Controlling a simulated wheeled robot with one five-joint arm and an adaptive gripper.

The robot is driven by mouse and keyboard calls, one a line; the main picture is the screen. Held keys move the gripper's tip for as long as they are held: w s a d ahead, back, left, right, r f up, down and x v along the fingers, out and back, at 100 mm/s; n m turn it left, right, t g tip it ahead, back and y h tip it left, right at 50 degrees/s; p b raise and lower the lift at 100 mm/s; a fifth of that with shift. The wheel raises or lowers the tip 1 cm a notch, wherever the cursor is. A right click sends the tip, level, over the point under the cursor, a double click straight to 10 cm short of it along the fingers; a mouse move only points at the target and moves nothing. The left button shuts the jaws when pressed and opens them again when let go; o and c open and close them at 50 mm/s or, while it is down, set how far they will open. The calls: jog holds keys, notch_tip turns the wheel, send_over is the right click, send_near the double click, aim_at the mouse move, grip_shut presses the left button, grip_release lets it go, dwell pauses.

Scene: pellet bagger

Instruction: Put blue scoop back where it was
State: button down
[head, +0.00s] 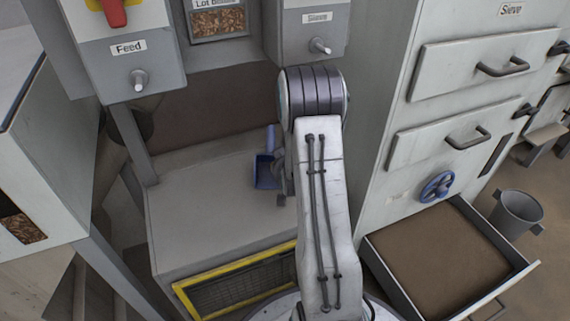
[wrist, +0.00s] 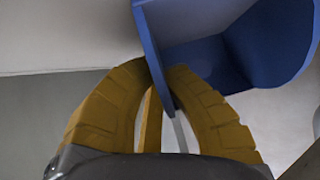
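The blue scoop (head: 264,172) shows in the head view over the grey machine top, left of my arm. Its handle part points upward in that picture, and part of it is hidden by my arm. In the wrist view the scoop (wrist: 272,48) fills the upper right, with its blue edge running between my yellow fingertips. My gripper (wrist: 163,75) is shut on that edge. In the head view the gripper is small and mostly hidden behind my arm. I cannot tell whether the scoop touches the surface under it.
The grey machine top (head: 215,215) is otherwise clear, with a yellow-framed grille (head: 240,280) below. Feed (head: 130,60) and Sieve (head: 308,30) control boxes hang above. Right stands a cabinet (head: 400,150) with a blue handwheel (head: 436,187); its low drawer (head: 518,268) is open. A grey bucket (head: 517,212) stands beyond.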

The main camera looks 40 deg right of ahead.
jog(key=c, duration=1.4)
grip_release()
